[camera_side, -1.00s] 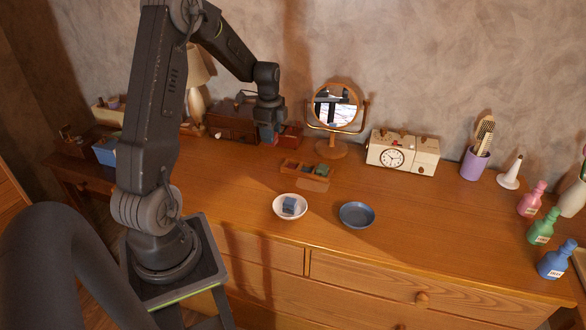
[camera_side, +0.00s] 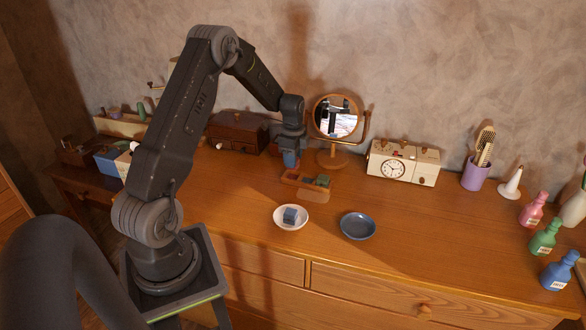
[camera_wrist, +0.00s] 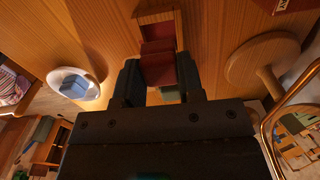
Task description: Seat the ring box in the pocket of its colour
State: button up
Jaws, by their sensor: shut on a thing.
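My gripper (camera_side: 291,160) is shut on a red ring box, which shows between the dark fingers in the wrist view (camera_wrist: 160,68). In the side view the fingers mostly hide the box. My gripper points down close above the left end of a small wooden tray (camera_side: 310,193) with coloured pockets. The tray's wooden end also shows in the wrist view (camera_wrist: 155,16), with a red area beside it. A green pocket shows towards the tray's right in the side view. I cannot tell whether the box touches the tray.
A white bowl (camera_side: 280,223) holding a blue box (camera_side: 290,215) and a blue dish (camera_side: 357,227) stand in front. A round mirror (camera_side: 336,118) stands close behind on the right, with a cream clock (camera_side: 393,168) beyond. A brown chest (camera_side: 238,131) is behind left.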

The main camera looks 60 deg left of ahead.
jog(key=shift+f, duration=2.05)
jog(key=o, duration=0.9)
jog(key=shift+f, duration=0.1)
